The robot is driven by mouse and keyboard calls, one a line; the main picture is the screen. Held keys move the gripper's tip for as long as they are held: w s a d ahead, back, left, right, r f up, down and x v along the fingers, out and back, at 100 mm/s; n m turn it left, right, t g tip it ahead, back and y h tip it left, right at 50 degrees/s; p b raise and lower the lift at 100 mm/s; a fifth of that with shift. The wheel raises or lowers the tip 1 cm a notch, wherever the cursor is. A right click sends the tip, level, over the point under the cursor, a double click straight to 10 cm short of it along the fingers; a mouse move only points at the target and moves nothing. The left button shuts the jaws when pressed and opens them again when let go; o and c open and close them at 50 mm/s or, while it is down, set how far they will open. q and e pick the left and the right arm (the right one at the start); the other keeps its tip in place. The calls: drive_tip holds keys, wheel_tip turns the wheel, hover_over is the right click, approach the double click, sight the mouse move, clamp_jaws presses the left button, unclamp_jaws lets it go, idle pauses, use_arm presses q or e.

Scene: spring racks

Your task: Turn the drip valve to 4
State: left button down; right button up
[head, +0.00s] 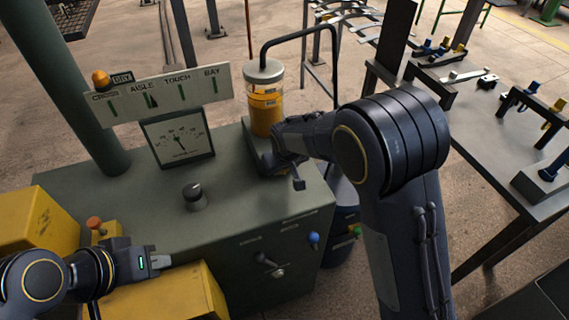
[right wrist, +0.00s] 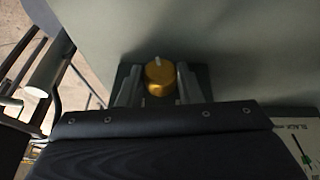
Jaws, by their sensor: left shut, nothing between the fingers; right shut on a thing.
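A gold round knob (right wrist: 160,76), which looks like the drip valve, sits on a dark plate in the right wrist view, with a pale pointer mark at its upper edge. My right gripper (right wrist: 159,88) is shut around it, one finger on each side. No scale numbers are readable there. In the head view the right gripper (head: 281,160) is at the foot of the clear jar (head: 265,98) of amber liquid; my wrist hides the knob. My left gripper (head: 161,262) is shut and empty, low over the left front of the green cabinet (head: 130,195).
A labelled sign panel (head: 157,97) stands behind, with an orange lamp. Yellow boxes (head: 178,295) are at the left. A metal table (head: 500,140) with spring racks is at the right.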

drive_tip(key=shift+s+a+f+t+h+b, duration=0.1)
drive_tip(key=shift+a+t+h+b, duration=0.05)
drive_tip(key=shift+h, duration=0.4)
drive_tip(key=shift+a+t+h+b, duration=0.1)
drive_tip(key=shift+t+h+b, duration=0.05)
drive_tip(key=shift+h, duration=0.4)
drive_tip(key=shift+n+t+h+b, duration=0.3)
drive_tip(key=shift+n+h+b, duration=0.15)
drive_tip(key=shift+h, duration=0.35)
drive_tip(key=o, duration=1)
drive_tip(key=v, duration=0.8)
drive_tip(key=shift+c, duration=0.5)
